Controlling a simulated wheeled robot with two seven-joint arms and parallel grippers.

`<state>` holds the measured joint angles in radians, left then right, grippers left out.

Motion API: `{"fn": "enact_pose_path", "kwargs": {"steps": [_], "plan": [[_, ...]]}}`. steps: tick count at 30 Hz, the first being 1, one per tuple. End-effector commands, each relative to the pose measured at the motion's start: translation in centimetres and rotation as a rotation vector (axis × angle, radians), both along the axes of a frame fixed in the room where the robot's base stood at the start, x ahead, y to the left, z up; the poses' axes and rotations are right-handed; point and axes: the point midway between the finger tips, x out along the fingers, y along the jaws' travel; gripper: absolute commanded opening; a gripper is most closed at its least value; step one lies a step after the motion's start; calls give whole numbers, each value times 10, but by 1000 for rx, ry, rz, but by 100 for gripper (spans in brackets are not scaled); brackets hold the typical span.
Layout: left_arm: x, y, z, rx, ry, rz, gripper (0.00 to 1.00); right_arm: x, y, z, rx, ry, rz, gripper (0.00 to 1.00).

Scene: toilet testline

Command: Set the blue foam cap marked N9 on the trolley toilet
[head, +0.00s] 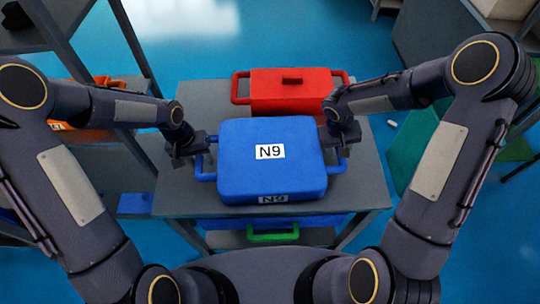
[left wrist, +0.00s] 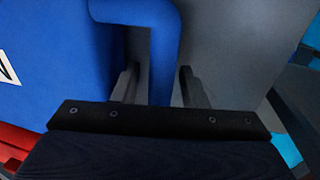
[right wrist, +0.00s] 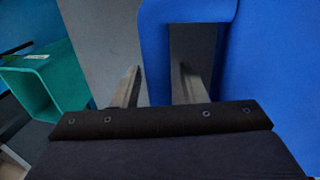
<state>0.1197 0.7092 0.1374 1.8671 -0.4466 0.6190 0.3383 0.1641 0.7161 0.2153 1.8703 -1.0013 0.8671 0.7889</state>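The blue foam cap (head: 268,170), with white N9 labels on its top and front, lies flat on a grey trolley-like table (head: 370,190). It has a loop handle on each side. My left gripper (head: 200,152) is at the left handle; in the left wrist view the handle (left wrist: 165,55) passes between its parted fingers. My right gripper (head: 340,145) is at the right handle; in the right wrist view that handle (right wrist: 154,60) runs between its fingers, close to the left one. Both grippers look open. No toilet can be made out.
A red cap (head: 290,88) with handles lies right behind the blue one. Below the tabletop are a blue thing and a green handle (head: 273,236). A shelf with an orange thing (head: 106,112) stands left. A green bin (head: 408,145) stands right.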

Motion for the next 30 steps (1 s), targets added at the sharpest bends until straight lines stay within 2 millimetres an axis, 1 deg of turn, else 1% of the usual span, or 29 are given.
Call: {"fn": "enact_pose_path", "kwargs": {"steps": [1, 6, 8, 9, 16, 20, 23, 30], "plan": [[0, 0, 0, 0, 0, 0, 32, 0, 0, 0, 0, 0, 0, 32], [0, 0, 0, 0, 0, 0, 10, 0, 0, 0, 0, 0, 0, 9], [0, 0, 0, 0, 0, 0, 2, 0, 0, 0, 0, 0, 0, 2], [0, 0, 0, 0, 0, 0, 0, 0, 0, 0, 0, 0, 0, 0], [0, 0, 1, 0, 0, 0, 0, 0, 0, 1, 0, -1, 0, 0], [0, 0, 6, 0, -1, 0, 0, 0, 0, 6, 0, -1, 0, 0], [0, 0, 15, 0, -1, 0, 0, 0, 0, 15, 0, -1, 0, 0], [0, 0, 43, 0, 0, 0, 0, 0, 0, 43, 0, -1, 0, 0]]}}
